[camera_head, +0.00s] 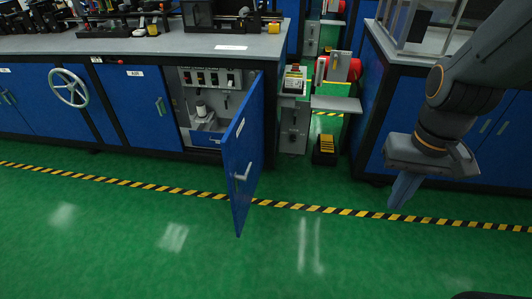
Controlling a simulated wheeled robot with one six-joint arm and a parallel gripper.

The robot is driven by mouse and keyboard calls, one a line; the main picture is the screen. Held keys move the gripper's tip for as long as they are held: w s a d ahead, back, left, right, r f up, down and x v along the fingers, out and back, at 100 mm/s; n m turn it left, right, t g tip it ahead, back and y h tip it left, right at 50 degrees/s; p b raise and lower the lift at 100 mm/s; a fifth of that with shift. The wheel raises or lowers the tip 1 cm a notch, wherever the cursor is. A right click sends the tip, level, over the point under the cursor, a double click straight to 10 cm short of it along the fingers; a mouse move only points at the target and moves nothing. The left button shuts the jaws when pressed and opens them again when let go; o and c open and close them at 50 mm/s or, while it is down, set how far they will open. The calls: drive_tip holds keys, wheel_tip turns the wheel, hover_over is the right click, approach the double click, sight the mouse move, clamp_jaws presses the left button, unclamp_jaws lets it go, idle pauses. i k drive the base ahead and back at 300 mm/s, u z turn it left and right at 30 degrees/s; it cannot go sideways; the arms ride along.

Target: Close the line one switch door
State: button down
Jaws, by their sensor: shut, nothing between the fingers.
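The blue switch door (242,158) stands wide open, swung out from the left bench toward the camera, with its hinge side at the right of the opening. A pale handle (242,172) sits on the face turned to the right. The open cabinet (206,85) shows a row of switches and a white item on its inner floor. My gripper (403,190) hangs at the right of the view, pointing down. Its fingers look closed together and empty. It is well to the right of the door and apart from it.
A grey-topped bench (128,44) with a handwheel (69,88) stands at left. Another blue bench is behind my arm at right. Between them are a grey switch post (293,125) and a red roll (322,70). The green floor (300,250) in front is clear.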

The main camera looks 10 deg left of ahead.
sight(243, 143)
drive_tip(key=u, duration=0.75)
drive_tip(key=i, duration=0.7)
drive_tip(key=u, duration=0.55)
